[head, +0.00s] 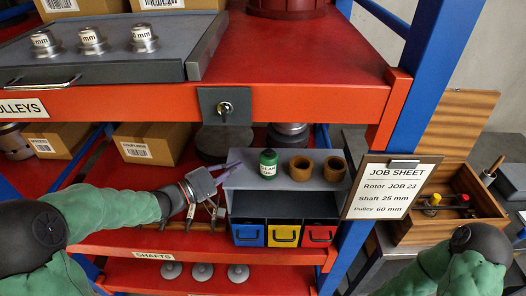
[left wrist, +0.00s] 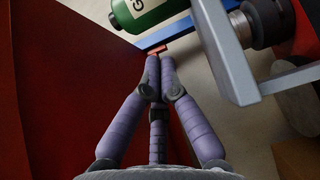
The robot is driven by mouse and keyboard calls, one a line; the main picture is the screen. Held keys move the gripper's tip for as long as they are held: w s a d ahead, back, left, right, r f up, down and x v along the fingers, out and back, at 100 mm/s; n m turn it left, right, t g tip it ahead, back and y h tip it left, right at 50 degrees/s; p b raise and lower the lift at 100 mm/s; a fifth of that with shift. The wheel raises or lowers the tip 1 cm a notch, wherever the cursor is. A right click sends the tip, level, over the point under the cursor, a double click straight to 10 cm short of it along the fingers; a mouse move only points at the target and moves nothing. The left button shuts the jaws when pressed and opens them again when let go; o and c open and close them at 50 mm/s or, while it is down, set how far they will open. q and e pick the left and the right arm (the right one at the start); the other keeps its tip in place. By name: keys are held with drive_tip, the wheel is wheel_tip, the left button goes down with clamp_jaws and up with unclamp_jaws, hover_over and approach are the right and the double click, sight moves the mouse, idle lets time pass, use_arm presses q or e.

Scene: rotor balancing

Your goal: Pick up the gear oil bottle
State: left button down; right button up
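The gear oil bottle (head: 268,158) is small and green with a white label. It stands upright on the grey top of a small drawer unit (head: 245,180). My right gripper is out of view; only part of that arm shows at lower right.
Two brown cups (head: 302,169) (head: 334,169) stand right of the bottle. Blue, yellow and red drawers (head: 285,235) sit below. A red shelf (head: 180,102) overhangs the unit. A job sheet (head: 388,188) and blue post (head: 422,75) bound the right side.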

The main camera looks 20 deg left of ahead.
sight(260, 175)
use_arm(q)
drive_tip(key=shift+w+d, duration=0.35)
drive_tip(key=shift+w, duration=0.05)
drive_tip(key=shift+w+d, duration=0.2)
drive_tip(key=b+x, duration=0.1)
drive_tip(key=x, duration=0.6)
drive_tip(key=shift+w+d, duration=0.15)
drive_tip(key=shift+w, duration=0.2)
drive_tip(key=shift+s, duration=0.2)
drive_tip(key=s+p, duration=0.1)
drive_tip(key=s, duration=0.2)
drive_tip(key=shift+d+r+p, duration=0.1)
drive_tip(key=shift+d+p, duration=0.25)
drive_tip(key=shift+d, duration=0.05)
drive_tip(key=shift+s+d, duration=0.1)
drive_tip(key=shift+s, duration=0.2)
drive_tip(key=shift+w, duration=0.1)
